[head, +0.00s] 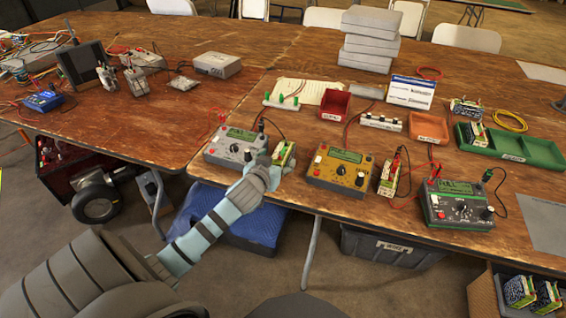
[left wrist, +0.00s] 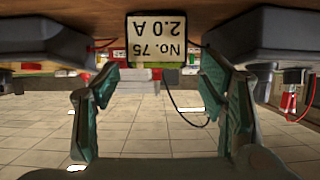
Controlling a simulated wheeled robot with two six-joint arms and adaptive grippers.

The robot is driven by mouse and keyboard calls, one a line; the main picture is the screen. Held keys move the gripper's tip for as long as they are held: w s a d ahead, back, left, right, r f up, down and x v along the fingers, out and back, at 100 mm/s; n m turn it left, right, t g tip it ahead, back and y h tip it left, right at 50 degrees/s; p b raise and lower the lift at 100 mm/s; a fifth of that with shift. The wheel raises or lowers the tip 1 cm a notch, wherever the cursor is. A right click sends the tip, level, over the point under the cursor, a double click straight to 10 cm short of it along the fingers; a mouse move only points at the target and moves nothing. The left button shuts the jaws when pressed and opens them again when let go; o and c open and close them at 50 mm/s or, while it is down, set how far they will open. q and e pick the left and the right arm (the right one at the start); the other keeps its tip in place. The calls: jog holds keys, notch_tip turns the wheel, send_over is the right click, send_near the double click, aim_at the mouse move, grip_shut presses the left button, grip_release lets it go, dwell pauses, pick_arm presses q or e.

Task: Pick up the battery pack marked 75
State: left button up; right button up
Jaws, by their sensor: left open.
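The battery pack marked 75 (left wrist: 157,40) shows upside down in the left wrist view, with a label reading "No. 75, 2.0 A". In the head view a small green-and-yellow pack (head: 285,153) stands upright on the table between the left grey charger (head: 235,148) and the yellow charger (head: 340,170), with leads near it. My left gripper (head: 273,167) is right at its near side. In the left wrist view my left gripper (left wrist: 160,85) is open, its fingers apart, with the pack ahead between them. Whether a finger touches it I cannot tell. My right gripper is not in view.
Another pack (head: 389,173) stands between the yellow charger and the right charger (head: 458,205). A red tray (head: 335,106), an orange tray (head: 429,127) and a green tray (head: 545,157) sit behind. Leads run across the table.

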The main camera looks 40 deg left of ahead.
aim_at(282, 155)
pick_arm(q)
jog(key=x, duration=0.2)
jog(key=b+x, duration=0.1)
jog(key=x, duration=0.1)
jog(key=b+x, duration=0.1)
jog(key=x, duration=0.1)
jog(key=shift+w+d+r, duration=0.1)
jog(key=shift+w+r, duration=0.05)
jog(key=shift+r, duration=0.1)
jog(key=shift+w, duration=0.1)
jog(key=shift+r, duration=0.15)
jog(key=c, duration=0.5)
grip_shut()
